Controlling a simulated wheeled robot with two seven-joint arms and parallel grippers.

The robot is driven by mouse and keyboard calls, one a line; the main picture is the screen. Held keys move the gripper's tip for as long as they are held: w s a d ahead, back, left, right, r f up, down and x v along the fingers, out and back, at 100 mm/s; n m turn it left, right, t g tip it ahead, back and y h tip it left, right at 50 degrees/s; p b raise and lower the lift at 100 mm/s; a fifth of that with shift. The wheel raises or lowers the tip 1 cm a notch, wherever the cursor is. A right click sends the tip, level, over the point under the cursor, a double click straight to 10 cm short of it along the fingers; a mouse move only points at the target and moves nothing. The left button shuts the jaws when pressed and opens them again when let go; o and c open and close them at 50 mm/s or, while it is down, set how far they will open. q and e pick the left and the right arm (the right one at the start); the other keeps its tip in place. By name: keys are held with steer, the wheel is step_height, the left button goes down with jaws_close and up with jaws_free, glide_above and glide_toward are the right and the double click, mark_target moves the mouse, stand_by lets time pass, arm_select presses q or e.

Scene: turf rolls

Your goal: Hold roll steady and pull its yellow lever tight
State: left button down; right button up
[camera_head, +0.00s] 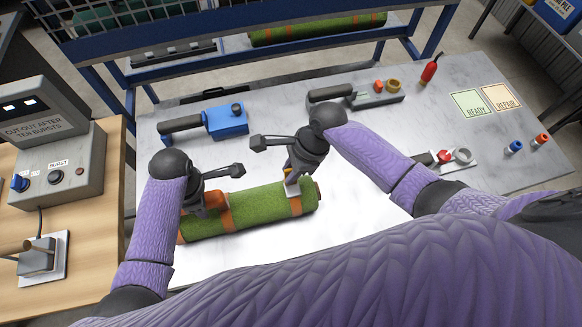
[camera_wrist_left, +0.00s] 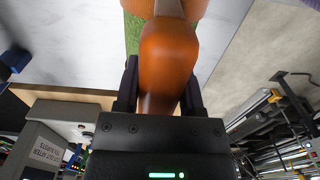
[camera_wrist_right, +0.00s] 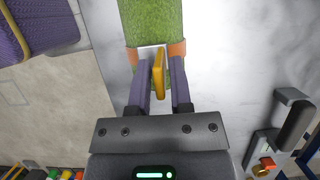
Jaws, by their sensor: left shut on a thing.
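The green turf roll (camera_head: 258,208) lies on the grey table with an orange strap around each end. My left gripper (camera_head: 207,203) is shut on an orange grip (camera_wrist_left: 167,60) at the roll's left end; the grip fills the space between the fingers in the left wrist view. The yellow lever (camera_wrist_right: 159,74) stands on a pale buckle at the right strap (camera_wrist_right: 178,50). My right gripper (camera_wrist_right: 161,82) is open, with its fingers on either side of the lever and gaps showing. In the head view, my right gripper (camera_head: 291,182) mostly hides the lever.
A blue tool (camera_head: 228,119), a grey clamp-like tool (camera_head: 375,98) and a red bottle (camera_head: 430,69) stand at the back. READY (camera_head: 472,103) and REPAIR (camera_head: 503,97) cards lie at the right. A control box (camera_head: 62,172) stands on the wooden bench at left.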

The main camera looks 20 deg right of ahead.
jaws_close()
stand_by(1.1)
